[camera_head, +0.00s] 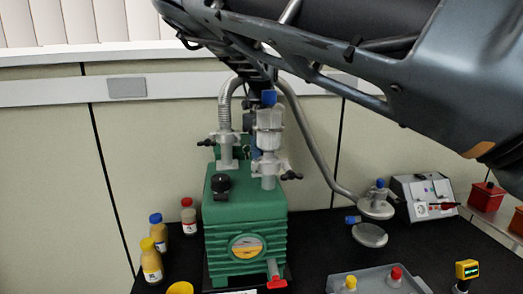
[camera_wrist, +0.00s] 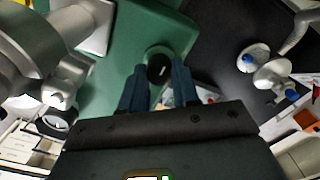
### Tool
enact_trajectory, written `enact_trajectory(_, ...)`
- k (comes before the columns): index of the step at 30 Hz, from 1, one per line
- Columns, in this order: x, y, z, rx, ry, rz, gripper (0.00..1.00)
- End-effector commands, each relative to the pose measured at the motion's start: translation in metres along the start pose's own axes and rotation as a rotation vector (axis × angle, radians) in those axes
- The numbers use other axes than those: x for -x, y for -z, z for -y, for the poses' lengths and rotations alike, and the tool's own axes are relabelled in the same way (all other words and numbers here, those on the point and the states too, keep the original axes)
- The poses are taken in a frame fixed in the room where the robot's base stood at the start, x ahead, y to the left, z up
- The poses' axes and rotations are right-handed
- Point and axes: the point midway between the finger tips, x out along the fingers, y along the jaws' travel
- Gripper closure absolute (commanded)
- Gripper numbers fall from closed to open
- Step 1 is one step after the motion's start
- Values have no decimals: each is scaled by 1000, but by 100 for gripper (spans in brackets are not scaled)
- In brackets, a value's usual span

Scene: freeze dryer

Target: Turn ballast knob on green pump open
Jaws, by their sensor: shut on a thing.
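The green pump (camera_head: 245,218) stands on the black bench in the head view, and its green top (camera_wrist: 120,62) fills the middle left of the wrist view. A round black knob with a small white mark (camera_wrist: 161,69) sits near the pump's edge in the wrist view. My gripper (camera_wrist: 159,75) has its two dark blue fingers on either side of this knob, shut on it. In the head view my gripper is mostly hidden behind the clear-and-white filter (camera_head: 268,130), and the held knob is not visible there.
A black cap (camera_head: 220,186) and a ribbed hose (camera_head: 225,108) rise from the pump top. A grey hose (camera_head: 318,150) curves right to metal flanges (camera_head: 370,235). Bottles (camera_head: 151,262) stand left; a grey tray (camera_head: 372,275) lies front right. Pale fittings (camera_wrist: 75,75) crowd the wrist view's left.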

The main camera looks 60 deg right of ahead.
Motion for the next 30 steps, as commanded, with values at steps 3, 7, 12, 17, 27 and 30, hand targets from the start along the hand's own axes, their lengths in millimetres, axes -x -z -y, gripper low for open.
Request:
enact_trajectory(3, 0, 0, 0, -1, 1, 0, 100)
enact_trajectory(7, 0, 0, 0, -12, 1, 0, 100)
enact_trajectory(12, -1, 0, 0, -63, 1, 0, 100)
enact_trajectory(17, -1, 0, 0, -161, 1, 0, 100)
enact_trajectory(27, -1, -1, -1, -469, 1, 0, 100)
enact_trajectory(30, -1, -1, -1, -564, 1, 1, 100)
